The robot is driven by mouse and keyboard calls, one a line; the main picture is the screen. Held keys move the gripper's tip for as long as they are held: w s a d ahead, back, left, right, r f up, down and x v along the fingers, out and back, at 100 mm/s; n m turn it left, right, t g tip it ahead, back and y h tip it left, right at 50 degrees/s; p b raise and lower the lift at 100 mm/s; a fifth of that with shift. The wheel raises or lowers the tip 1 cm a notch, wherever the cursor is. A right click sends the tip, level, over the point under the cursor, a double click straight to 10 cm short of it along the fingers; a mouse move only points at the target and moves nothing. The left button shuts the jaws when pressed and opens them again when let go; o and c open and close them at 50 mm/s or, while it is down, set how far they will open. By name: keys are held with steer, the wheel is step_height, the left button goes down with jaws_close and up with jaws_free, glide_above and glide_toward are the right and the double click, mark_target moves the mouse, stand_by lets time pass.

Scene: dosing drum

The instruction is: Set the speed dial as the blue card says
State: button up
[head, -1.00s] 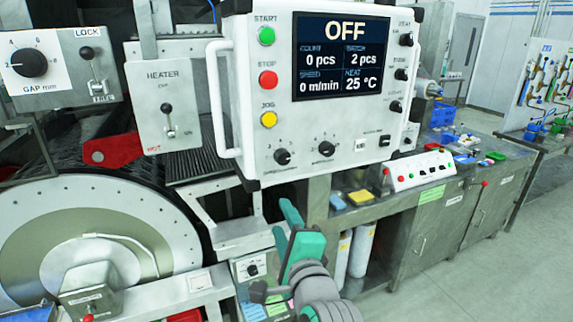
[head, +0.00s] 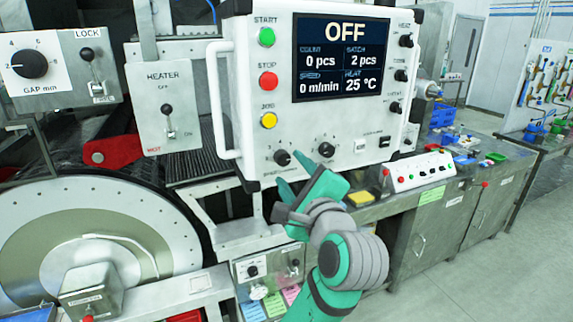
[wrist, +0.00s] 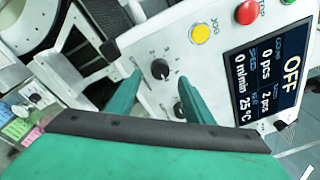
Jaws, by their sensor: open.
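The white control panel (head: 232,100) carries two black dials low on its face, a left dial (head: 282,157) and a right dial (head: 326,150). Their labels are too small to read, so I cannot tell which is the speed dial. My green gripper (head: 298,178) is open and empty, just below and in front of these dials. In the wrist view the left dial (wrist: 160,68) shows between the open fingertips, apart from them; the right dial (wrist: 180,110) is partly behind one finger.
The panel's screen (head: 343,58) reads OFF and 0 m/min. A white handle (head: 222,100) stands out at the panel's left side. A heater box (head: 165,120) and the large drum (head: 45,240) are left. A workbench (head: 425,205) runs right; the floor there is clear.

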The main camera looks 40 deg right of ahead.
mark_target(285, 161)
steer(key=shift+x, duration=2.25)
steer(key=c, duration=1)
